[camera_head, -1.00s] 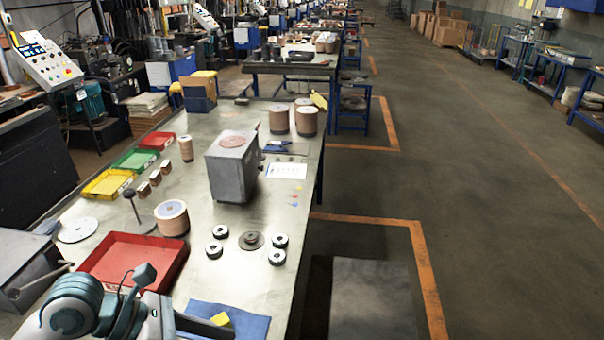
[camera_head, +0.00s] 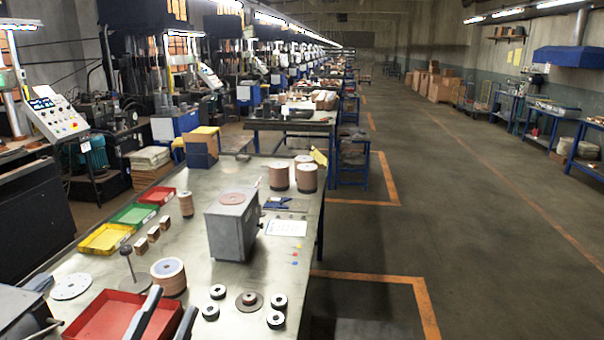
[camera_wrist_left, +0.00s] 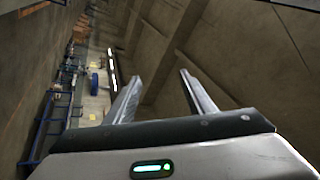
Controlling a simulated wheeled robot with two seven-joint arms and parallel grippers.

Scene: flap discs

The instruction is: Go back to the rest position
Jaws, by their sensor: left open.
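My left gripper (camera_head: 163,317) shows at the bottom of the head view, its two dark fingers pointing up, in front of the red tray (camera_head: 100,318). In the left wrist view its fingers (camera_wrist_left: 155,95) are spread apart with nothing between them, and the background there is wall and ceiling. My right gripper is in neither view.
The metal workbench (camera_head: 262,262) holds a grey box (camera_head: 231,230), a large disc stack (camera_head: 169,275), several small black-and-white rings and a disc (camera_head: 249,302). Yellow and green trays (camera_head: 133,215) line its left side. Open floor with orange lines lies to the right.

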